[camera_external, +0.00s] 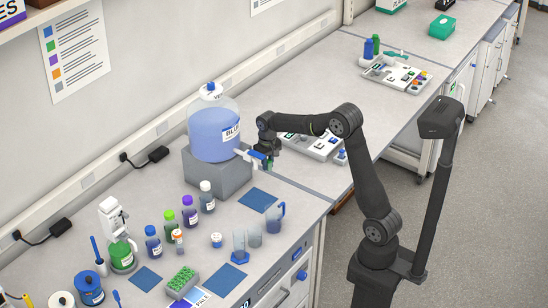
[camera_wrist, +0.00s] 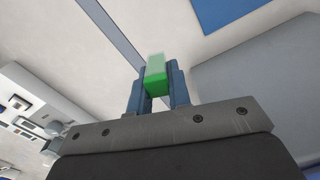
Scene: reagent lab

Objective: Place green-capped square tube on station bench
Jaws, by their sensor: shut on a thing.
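My gripper (camera_external: 265,158) is raised above the bench beside the spigot of the large blue carboy (camera_external: 211,139). In the external view the held tube is too small and covered to make out clearly. The station bench (camera_external: 200,258) is the near grey worktop, with blue mats lying on it.
The carboy stands on a grey block (camera_external: 216,173). Several capped bottles, a blue-handled jug (camera_external: 274,218), small beakers and a green rack (camera_external: 180,280) crowd the near bench. A white tray (camera_external: 315,146) lies behind my gripper. A blue mat (camera_external: 258,199) is bare.

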